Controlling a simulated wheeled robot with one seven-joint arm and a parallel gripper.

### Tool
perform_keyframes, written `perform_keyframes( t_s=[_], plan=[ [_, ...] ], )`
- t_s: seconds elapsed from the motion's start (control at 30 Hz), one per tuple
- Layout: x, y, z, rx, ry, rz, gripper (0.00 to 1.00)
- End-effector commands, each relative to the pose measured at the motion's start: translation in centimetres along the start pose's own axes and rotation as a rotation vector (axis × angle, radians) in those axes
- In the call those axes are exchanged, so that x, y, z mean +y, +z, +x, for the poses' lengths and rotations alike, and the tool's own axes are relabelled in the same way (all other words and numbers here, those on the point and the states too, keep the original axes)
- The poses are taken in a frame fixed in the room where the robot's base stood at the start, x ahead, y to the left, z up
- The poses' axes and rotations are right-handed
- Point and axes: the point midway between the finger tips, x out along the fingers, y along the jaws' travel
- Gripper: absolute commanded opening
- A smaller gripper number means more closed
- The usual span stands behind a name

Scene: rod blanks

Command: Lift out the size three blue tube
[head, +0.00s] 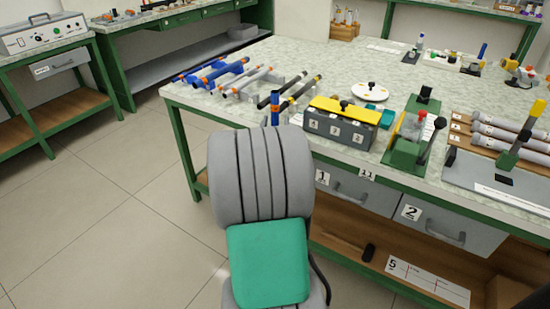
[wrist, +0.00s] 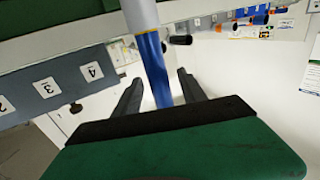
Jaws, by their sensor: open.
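In the wrist view my gripper (wrist: 157,84) is open, with one dark finger on each side of a blue tube (wrist: 155,62). The tube has a grey upper part and runs down between the fingers. I cannot tell whether either finger touches it, and its lower end is hidden behind my gripper body. In the head view a blue tube end with an orange band (head: 275,108) stands up just behind my arm, which hides my gripper there. Other blue tubes (head: 218,74) lie on a rack at the bench's left. No size mark on the tubes is readable.
A grey block with a yellow top (head: 340,125) and numbered labels stands right of my arm. A green clamp device (head: 405,140) and grey rods (head: 500,135) lie further right. Numbered drawers (head: 360,190) are under the bench top. The floor at left is clear.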

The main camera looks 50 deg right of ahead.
Motion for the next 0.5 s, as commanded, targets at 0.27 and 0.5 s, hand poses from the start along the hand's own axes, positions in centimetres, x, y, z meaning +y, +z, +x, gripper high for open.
perform_keyframes(
  t_s=[0.27, 0.5],
  plan=[
    [-0.1, 0.1, 2.0, -0.003, -0.002, -0.002, 0.49],
    [-0.1, 0.1, 2.0, -0.003, -0.002, -0.002, 0.36]
  ],
)
